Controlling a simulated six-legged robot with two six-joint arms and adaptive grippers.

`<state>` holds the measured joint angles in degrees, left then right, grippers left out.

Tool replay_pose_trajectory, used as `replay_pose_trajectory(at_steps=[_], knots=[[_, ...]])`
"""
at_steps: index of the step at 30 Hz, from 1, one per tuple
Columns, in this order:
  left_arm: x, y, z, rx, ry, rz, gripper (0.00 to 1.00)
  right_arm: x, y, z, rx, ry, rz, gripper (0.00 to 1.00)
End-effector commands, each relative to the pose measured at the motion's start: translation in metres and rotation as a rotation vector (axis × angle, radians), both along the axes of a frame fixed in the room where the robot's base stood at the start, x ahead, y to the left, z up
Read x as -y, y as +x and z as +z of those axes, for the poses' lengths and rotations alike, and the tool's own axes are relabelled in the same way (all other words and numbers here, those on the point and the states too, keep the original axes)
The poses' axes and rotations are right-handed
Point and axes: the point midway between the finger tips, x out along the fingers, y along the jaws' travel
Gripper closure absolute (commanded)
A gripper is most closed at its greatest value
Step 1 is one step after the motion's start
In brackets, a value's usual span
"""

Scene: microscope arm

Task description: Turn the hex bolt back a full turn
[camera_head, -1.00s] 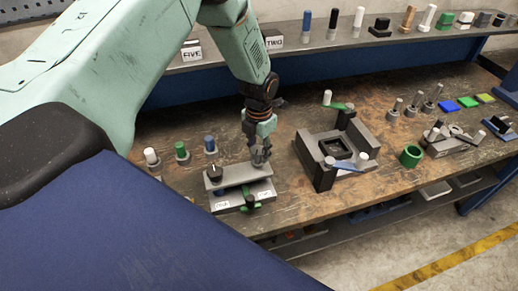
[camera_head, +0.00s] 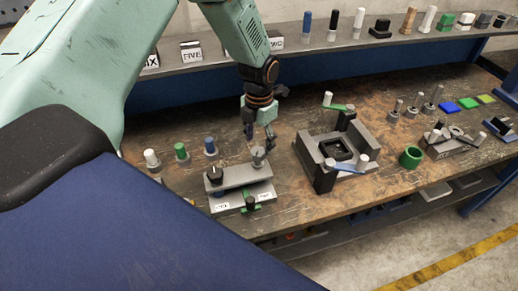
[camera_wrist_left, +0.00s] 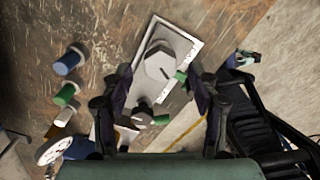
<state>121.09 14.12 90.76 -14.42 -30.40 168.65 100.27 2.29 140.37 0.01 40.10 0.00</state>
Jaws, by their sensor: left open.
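The hex bolt (camera_head: 258,156) is a grey six-sided head at the right end of a grey fixture plate (camera_head: 236,176) on the workbench. In the left wrist view the bolt head (camera_wrist_left: 160,62) is large, with its flats visible, just beyond my fingertips. My left gripper (camera_head: 260,141) is open above the bolt, fingers spread, holding nothing. It also shows in the left wrist view (camera_wrist_left: 162,96), one finger on each side with a gap between. The bolt appears clear of both fingers. My right gripper is not in view.
A black knob (camera_head: 214,174) stands at the plate's left end. A green-handled part (camera_head: 251,202) is at its front. White, green and blue posts (camera_head: 180,152) stand to the left. A clamp fixture (camera_head: 338,150) is to the right. Bare bench lies between the fixtures.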

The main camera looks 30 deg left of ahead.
Motion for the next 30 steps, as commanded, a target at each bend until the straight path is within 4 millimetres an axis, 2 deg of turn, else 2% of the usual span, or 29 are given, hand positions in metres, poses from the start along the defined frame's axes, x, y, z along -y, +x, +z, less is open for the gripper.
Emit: replay_pose_trajectory(at_steps=[1, 6, 12, 25, 30], knots=[[0.000, 0.000, 0.012, 0.003, -0.002, 0.001, 0.40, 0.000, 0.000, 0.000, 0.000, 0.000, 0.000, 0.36], [0.000, 0.000, 0.045, 0.001, -0.001, 0.001, 0.40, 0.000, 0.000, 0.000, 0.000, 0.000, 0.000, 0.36], [0.000, 0.000, 0.067, -0.001, -0.001, 0.001, 0.40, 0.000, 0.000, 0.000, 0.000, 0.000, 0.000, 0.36], [0.000, -0.001, 0.072, -0.002, -0.001, 0.001, 0.40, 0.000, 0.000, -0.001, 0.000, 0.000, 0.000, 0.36], [0.000, 0.004, 0.065, 0.017, -0.001, 0.001, 0.40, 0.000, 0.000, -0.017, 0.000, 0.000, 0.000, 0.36]])
